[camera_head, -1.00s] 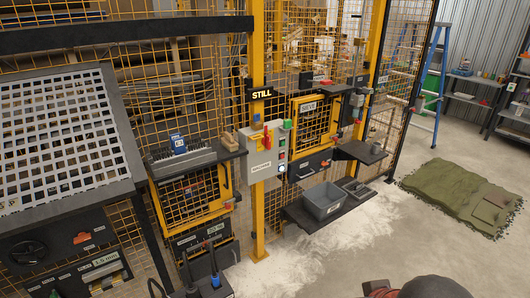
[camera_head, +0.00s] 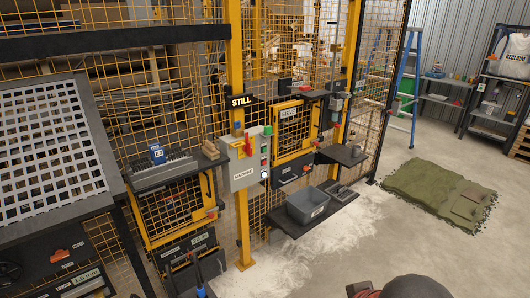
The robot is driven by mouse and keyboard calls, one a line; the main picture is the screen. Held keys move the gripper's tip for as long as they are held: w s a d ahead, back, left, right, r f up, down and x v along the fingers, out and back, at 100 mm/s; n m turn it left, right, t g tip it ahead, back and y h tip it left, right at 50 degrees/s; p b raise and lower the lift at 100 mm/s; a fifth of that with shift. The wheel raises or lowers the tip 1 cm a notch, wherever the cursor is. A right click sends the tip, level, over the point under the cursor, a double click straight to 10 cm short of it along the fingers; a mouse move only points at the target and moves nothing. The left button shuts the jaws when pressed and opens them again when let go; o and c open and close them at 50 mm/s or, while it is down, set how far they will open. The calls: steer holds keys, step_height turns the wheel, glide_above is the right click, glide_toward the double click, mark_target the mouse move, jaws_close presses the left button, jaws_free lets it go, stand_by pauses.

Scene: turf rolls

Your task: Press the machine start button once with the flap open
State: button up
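A light grey control box labelled "MACHINE" (camera_head: 240,178) is mounted on the yellow post below a "STILL" sign (camera_head: 241,100). A red handle (camera_head: 248,146) is on its front. Its right side carries a column of small buttons or lamps, with a green one (camera_head: 268,130) at the top, a red one (camera_head: 265,162) low down and a bright white one (camera_head: 264,174) at the bottom. Right of it is a yellow-framed mesh door (camera_head: 293,130), which looks closed. I cannot tell which part is the flap. My gripper is not in view; part of my arm shows at the bottom edge.
A black shelf with a grey bin (camera_head: 307,206) juts out below the box. A smaller shelf (camera_head: 344,154) is to its right. A green turf piece (camera_head: 438,192) lies on the floor at right. A blue ladder (camera_head: 413,90) stands behind. Open floor lies at lower right.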

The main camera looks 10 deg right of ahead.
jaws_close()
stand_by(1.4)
